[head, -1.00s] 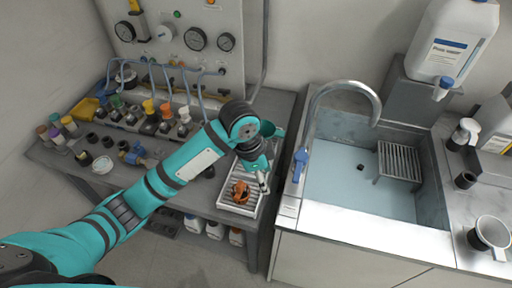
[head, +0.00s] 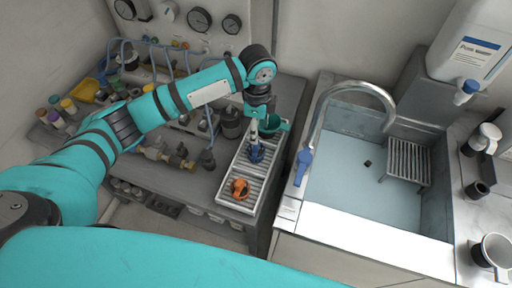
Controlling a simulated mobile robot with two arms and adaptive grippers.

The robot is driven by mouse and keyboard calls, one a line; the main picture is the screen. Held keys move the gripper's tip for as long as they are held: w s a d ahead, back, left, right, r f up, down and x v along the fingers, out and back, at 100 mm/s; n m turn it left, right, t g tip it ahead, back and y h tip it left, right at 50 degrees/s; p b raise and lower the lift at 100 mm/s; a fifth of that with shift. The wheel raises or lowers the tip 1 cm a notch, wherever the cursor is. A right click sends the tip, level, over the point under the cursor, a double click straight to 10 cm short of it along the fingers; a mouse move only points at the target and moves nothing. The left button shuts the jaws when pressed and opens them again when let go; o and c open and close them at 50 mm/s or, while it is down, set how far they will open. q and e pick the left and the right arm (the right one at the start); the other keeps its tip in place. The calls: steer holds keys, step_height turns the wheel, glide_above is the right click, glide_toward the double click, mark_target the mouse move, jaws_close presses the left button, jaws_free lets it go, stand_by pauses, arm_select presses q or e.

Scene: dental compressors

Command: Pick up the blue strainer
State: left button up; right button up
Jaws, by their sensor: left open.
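The blue strainer (head: 256,153) stands in the back part of a white ribbed tray (head: 227,197) on the grey bench, left of the sink. An orange fitting (head: 240,188) lies in the front part of the same tray. My left gripper (head: 262,134) is open and points down just above the blue strainer, close to its top. I cannot tell whether the fingers touch it. The gripper partly covers the strainer's top and the tray's back end. My right gripper is not in view.
The sink (head: 370,190) with its curved tap (head: 352,84) is to the right of the tray. Brass fittings (head: 172,156) and dark fittings stand on the bench to the left. The gauge panel (head: 190,40) is behind. Part of my teal body or arm covers the bottom.

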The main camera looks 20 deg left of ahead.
mark_target(256, 150)
arm_select(q)
steer(key=shift+w+f, duration=0.1)
steer(key=shift+f, duration=0.85)
steer(key=shift+s+f+p, duration=0.2)
steer(key=shift+f+p, duration=0.25)
steer(key=shift+f, duration=0.1)
step_height(256, 150, down, 4)
steer(key=shift+a+r+p, duration=0.15)
steer(key=shift+r+p, duration=0.05)
steer(key=shift+p, duration=0.3)
steer(key=shift+f, duration=0.3)
steer(key=shift+c, duration=0.3)
steer(key=c, duration=1)
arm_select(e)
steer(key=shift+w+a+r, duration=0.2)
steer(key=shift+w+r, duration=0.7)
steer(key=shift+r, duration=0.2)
